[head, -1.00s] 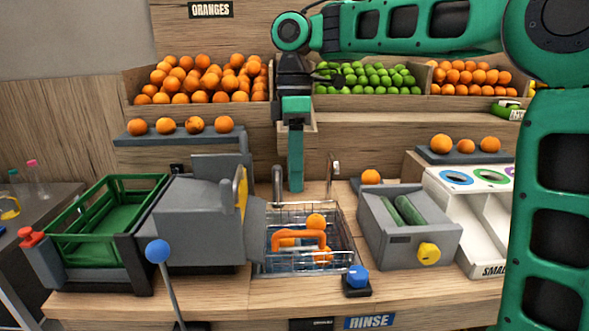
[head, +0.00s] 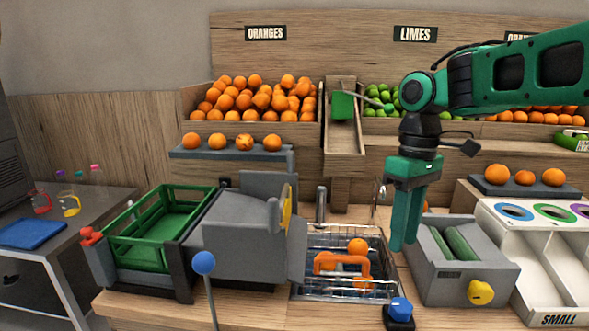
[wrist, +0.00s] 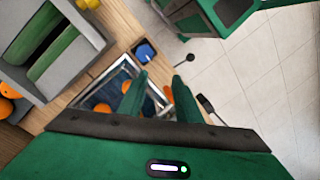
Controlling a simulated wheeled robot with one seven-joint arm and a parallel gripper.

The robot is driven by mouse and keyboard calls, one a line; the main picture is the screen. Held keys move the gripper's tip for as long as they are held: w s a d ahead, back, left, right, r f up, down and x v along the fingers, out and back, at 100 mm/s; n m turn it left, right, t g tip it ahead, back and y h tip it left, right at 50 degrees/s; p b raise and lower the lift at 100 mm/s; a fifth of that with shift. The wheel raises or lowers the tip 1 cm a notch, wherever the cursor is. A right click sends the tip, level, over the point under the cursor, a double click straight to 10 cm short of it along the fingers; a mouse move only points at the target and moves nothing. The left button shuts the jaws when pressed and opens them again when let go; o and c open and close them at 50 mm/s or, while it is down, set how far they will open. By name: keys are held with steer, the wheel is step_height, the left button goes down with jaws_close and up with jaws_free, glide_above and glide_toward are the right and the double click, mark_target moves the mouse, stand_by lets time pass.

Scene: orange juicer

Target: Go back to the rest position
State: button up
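My gripper (head: 403,240) hangs fingers down in the head view, in front of the gap between the wire basket and the grey roller machine. In the wrist view its two green fingers (wrist: 160,88) are apart with nothing held between them; it is open. The wire basket (head: 345,289) with an orange handle (head: 343,264) sits in the sink area, with oranges (head: 358,246) in it. The basket lies beyond the fingers in the wrist view.
A grey machine with green rollers (head: 463,290) stands right of my gripper, beside a white sorter (head: 549,245). A blue knob (head: 398,308) is at the counter front. A green crate (head: 160,230) and a grey machine (head: 245,240) stand left. Open floor (wrist: 245,75) shows in the wrist view.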

steer(key=s+d+f+m, duration=0.6)
steer(key=s+d+m, duration=0.1)
steer(key=s+d, duration=0.2)
steer(key=s+d+f+m+t, duration=0.1)
steer(key=s+d+f+m, duration=0.5)
steer(key=s+d, duration=0.4)
steer(key=shift+s+m+t, duration=0.3)
steer(key=shift+s+m, duration=0.1)
steer(key=shift+w+f+h, duration=0.25)
steer(key=shift+w+h, duration=0.05)
steer(key=shift+w, duration=0.35)
